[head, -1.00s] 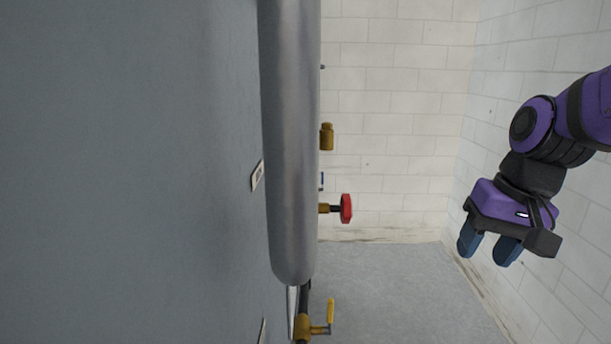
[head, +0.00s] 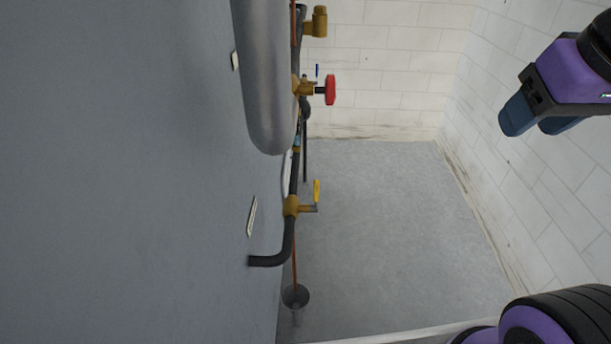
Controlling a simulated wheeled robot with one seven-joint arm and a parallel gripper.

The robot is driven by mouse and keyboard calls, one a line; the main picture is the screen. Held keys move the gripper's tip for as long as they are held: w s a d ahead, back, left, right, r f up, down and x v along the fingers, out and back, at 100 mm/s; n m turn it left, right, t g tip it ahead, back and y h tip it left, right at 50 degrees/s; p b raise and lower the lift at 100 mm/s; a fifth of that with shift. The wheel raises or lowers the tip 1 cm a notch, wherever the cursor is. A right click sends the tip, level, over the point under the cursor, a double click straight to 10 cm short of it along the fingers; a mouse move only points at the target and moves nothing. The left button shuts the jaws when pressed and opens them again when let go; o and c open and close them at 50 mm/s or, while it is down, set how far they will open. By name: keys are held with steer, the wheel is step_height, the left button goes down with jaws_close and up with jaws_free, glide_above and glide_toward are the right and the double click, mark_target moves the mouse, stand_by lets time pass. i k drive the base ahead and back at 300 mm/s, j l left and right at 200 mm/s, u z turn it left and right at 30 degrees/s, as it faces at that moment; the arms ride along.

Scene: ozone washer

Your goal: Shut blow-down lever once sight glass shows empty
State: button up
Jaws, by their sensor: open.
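A yellow lever (head: 316,190) sits on a brass valve (head: 291,206) in the dark pipe below the grey tank (head: 266,75). The lever stands roughly in line with the upright pipe run. I cannot make out a sight glass clearly; small fittings behind the tank's right side are partly hidden. My gripper (head: 530,128) is at the upper right, open and empty, well apart from the lever, its blue fingers pointing down and left.
A red handwheel (head: 330,90) and a brass fitting (head: 319,21) stick out to the right of the tank. The dark pipe bends left into the grey panel (head: 130,180). A small drain cup (head: 295,296) stands below. The floor (head: 390,230) between pipes and right wall is clear.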

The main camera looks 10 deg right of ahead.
mark_target(313, 207)
steer(key=l+u, duration=0.4)
steer(key=k+l+u, duration=0.15)
steer(key=l+u, duration=0.2)
